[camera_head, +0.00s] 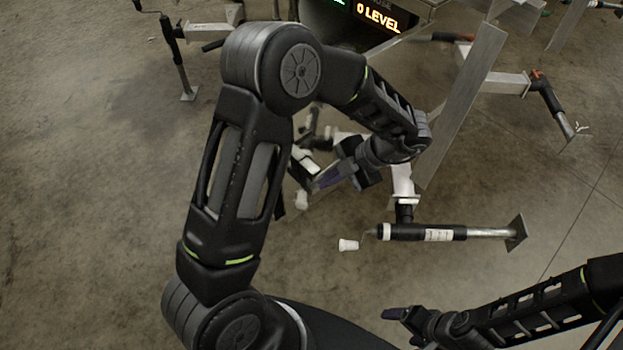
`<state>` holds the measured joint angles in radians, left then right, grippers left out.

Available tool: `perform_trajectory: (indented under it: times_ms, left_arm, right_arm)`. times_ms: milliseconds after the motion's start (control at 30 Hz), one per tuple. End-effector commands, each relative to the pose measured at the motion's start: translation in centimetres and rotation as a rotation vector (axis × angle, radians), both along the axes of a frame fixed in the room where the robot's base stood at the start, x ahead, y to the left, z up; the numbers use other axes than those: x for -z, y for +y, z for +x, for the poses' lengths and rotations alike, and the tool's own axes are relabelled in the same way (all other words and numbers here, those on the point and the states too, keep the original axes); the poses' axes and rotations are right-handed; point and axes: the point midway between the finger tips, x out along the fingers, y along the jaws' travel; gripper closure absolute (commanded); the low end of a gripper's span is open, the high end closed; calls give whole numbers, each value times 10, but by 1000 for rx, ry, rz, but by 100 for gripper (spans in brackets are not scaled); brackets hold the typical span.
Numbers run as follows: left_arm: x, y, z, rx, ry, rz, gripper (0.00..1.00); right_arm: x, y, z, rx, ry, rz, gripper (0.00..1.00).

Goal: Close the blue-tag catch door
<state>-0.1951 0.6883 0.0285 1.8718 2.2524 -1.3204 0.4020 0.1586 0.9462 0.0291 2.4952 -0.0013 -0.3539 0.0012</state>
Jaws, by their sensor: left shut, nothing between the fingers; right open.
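My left arm arches over the middle of the view. Its gripper (324,180) is shut and empty, pointing left and down beside the white trailer coupling parts. My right gripper (396,313) is low at the right, open and apart from the trailers. I cannot make out a blue tag or catch door for certain; my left arm covers part of the coupling. A long, bare aluminium panel (462,105) stands tilted just right of my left wrist; I cannot tell whether it is the door.
A trailer jack (425,232) with a white handle end (348,245) lies in front of the coupling. More jacks stand at the upper left (178,62) and right (550,105). A lit display reading "0 LEVEL" (379,17) is at the top. The concrete floor at left is clear.

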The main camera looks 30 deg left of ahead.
Motion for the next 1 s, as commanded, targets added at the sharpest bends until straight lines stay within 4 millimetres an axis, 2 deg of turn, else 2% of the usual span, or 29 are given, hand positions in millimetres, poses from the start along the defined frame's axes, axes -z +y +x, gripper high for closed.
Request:
perform_trajectory:
  times_ms: [167, 533, 733, 1000]
  left_arm:
    - [16, 13, -5, -2, 2, 1, 100]
    - [74, 54, -21, -2, 5, 1, 100]
    - [74, 81, -10, -3, -1, 0, 100]
    - [75, 91, -6, 0, 0, -1, 100]
  right_arm:
    - [-2, 0, 0, 0, 0, 0, 20]
    - [-6, 0, -1, 0, 3, -2, 20]
    - [-14, 0, -2, 0, 5, -3, 20]
    - [-15, -1, -2, 1, 6, -4, 20]
